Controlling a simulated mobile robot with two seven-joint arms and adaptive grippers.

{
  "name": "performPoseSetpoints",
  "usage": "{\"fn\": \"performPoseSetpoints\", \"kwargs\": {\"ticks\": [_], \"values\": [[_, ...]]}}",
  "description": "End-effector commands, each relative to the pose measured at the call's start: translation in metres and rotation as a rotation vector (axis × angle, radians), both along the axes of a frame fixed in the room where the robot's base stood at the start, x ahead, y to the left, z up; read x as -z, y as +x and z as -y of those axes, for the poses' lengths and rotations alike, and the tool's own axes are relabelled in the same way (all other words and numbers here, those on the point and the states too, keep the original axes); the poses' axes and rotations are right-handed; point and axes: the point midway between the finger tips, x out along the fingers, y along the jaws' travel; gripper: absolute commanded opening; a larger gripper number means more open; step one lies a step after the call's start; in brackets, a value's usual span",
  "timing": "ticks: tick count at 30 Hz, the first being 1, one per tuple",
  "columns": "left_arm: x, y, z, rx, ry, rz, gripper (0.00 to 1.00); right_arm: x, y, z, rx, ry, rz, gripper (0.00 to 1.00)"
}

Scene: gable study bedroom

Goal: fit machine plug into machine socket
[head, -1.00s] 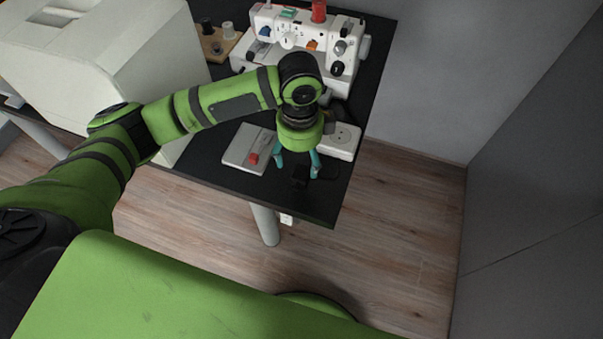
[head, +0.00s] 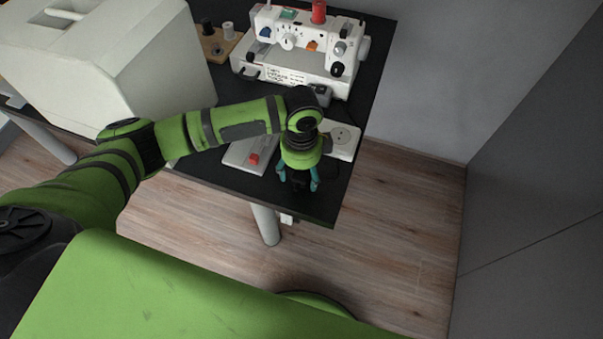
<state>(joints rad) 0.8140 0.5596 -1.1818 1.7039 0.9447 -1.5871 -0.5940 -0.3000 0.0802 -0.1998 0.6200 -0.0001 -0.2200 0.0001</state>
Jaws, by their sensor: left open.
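My left gripper (head: 298,187) points down over the front right corner of the black table, its teal fingers open. A small dark object, apparently the machine plug (head: 299,182), shows between the fingers; against the black tabletop I cannot tell whether they touch it. The white sewing machine (head: 297,52) stands at the back of the table. A small dark-faced block (head: 322,93) at its lower front right may be the machine socket. A white box with a round outlet (head: 345,138) lies just behind and right of the gripper. My right gripper is out of view.
A white pad with a red button (head: 245,155) lies left of the gripper, partly under my arm. A large white case (head: 110,60) fills the table's left. A wooden spool holder (head: 217,44) stands beside the machine. The table's right edge is close to the gripper.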

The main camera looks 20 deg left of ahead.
Motion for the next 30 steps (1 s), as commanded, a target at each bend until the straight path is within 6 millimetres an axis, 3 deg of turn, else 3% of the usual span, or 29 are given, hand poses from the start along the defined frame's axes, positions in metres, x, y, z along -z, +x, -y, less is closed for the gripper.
{"fn": "performPoseSetpoints", "kwargs": {"ticks": [6, 10, 11, 23, 30], "values": [[0.0, 0.0, 0.0, 0.0, 0.0, 0.0, 0.73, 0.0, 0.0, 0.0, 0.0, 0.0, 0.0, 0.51], [-0.001, 0.0, 0.0, 0.0, 0.0, 0.0, 0.21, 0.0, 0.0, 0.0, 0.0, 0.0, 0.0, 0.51], [-0.001, 0.0, 0.0, 0.0, 0.0, 0.0, 0.17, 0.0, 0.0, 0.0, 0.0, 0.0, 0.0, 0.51], [-0.001, 0.0, 0.0, 0.0, 0.0, -0.001, 0.17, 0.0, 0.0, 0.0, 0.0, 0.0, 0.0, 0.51], [-0.019, 0.001, 0.0, 0.0, -0.001, 0.002, 0.16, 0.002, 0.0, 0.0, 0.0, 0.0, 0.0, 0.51]]}}
